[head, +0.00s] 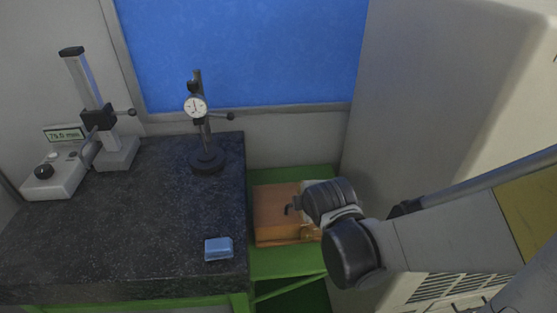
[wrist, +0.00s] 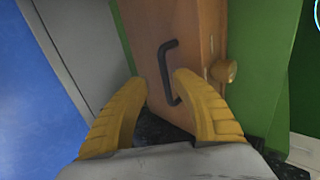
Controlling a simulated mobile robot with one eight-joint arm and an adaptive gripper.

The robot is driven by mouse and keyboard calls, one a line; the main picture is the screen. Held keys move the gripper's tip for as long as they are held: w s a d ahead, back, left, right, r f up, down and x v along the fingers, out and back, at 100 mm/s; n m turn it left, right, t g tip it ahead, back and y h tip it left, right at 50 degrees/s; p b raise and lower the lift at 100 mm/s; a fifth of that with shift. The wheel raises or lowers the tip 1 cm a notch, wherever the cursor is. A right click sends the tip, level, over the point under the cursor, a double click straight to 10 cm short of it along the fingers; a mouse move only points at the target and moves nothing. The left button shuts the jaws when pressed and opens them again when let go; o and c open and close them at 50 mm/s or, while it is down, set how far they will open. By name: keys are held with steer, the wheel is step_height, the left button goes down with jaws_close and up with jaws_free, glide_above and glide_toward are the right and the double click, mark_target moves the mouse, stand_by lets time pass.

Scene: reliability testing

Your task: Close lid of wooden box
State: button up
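The wooden box (head: 275,212) is orange-brown and sits on the green stand right of the black slab. My arm hides its right part in the head view; I cannot tell how far its lid is open. In the wrist view a wooden panel of the box (wrist: 190,28) fills the upper middle. It carries a black bar handle (wrist: 163,68) and a round brass knob (wrist: 224,72) at its right edge. My gripper (wrist: 160,88) has two yellow fingers, spread apart and empty. The right fingertip is close to the handle's lower end; contact is unclear.
The black granite slab (head: 120,215) stands left of the box. It holds a dial gauge stand (head: 207,155), a height gauge (head: 110,145) and a blue block (head: 218,248). A pale wall or cabinet (head: 420,110) rises behind and right of the box.

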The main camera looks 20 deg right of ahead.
steer(key=v, duration=1.2)
steer(key=shift+w+r+m, duration=0.15)
steer(key=shift+r+m, duration=0.05)
steer(key=shift+m, duration=0.1)
jaws_close()
steer(key=w+d+r+m+g+y+p, duration=0.1)
steer(key=w+r+m+g+p, duration=0.15)
steer(key=w+m, duration=0.45)
steer(key=w+d+r+m+g+p, duration=0.2)
steer(key=w+m+g+p, duration=0.2)
steer(key=m, duration=0.6)
steer(key=f+b, duration=0.1)
steer(key=f, duration=0.2)
steer(key=f+b, duration=0.1)
steer(key=f, duration=0.5)
steer(key=shift+w+f+b, duration=0.4)
steer(key=s+f, duration=0.2)
steer(key=shift+a+f+b, duration=0.3)
steer(key=shift+f, duration=0.05)
steer(key=shift+s+f, duration=0.2)
steer(key=shift+f, duration=0.1)
